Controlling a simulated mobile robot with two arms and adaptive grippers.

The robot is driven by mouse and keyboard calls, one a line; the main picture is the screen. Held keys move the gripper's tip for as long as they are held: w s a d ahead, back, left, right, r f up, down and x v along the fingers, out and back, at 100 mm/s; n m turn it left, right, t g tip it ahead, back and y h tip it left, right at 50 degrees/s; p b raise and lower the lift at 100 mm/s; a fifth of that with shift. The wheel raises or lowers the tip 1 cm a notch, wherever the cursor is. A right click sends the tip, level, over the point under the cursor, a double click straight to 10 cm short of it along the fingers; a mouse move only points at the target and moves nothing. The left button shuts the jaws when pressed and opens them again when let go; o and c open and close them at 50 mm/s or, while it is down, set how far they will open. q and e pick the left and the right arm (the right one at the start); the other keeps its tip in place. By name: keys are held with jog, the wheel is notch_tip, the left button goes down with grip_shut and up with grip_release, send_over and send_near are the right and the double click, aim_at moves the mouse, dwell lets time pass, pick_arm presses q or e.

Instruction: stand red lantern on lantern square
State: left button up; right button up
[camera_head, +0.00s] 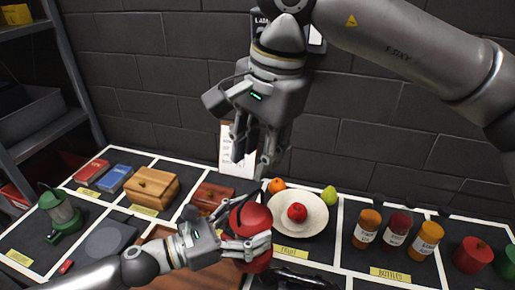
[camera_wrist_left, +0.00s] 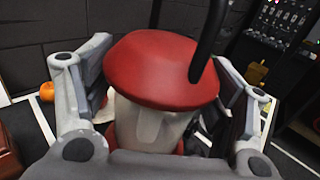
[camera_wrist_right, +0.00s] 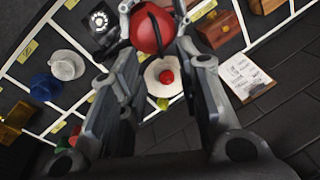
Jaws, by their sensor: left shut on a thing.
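The red lantern (camera_head: 252,217) is in my left gripper (camera_head: 243,246) in the head view, in front of the fruit plate. In the left wrist view its red cap (camera_wrist_left: 165,70), black handle and pale glass body show between the two fingers. It also shows in the right wrist view (camera_wrist_right: 152,30). My right gripper (camera_head: 257,155) is open and empty, above and behind the lantern. A green lantern (camera_head: 62,212) stands in a white-lined square at the left. I cannot read the label (camera_head: 19,258) beside it, so I cannot tell for sure which square is the lantern square.
A wooden box (camera_head: 152,187), red book (camera_head: 92,171) and blue book (camera_head: 115,178) lie at the back left. A grey round thing (camera_head: 106,240) is right of the green lantern. A fruit plate (camera_head: 312,222) and several bottles (camera_head: 397,229) stand right of centre. A clipboard (camera_head: 235,148) leans behind.

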aim_at(248, 197)
pick_arm(q)
jog(key=shift+r, duration=0.1)
pick_arm(e)
jog(key=f, duration=0.4)
jog(key=w+a+f, duration=0.1)
jog(key=f, duration=0.6)
jog(key=shift+w+a+f, duration=0.25)
jog(key=shift+a+f, duration=0.1)
jog(key=shift+f, duration=0.05)
grip_shut()
pick_arm(q)
jog(key=o, duration=1.9)
pick_arm(e)
jog(key=shift+r, duration=0.1)
pick_arm(q)
jog(key=shift+o, duration=0.8)
jog(key=shift+a, duration=0.1)
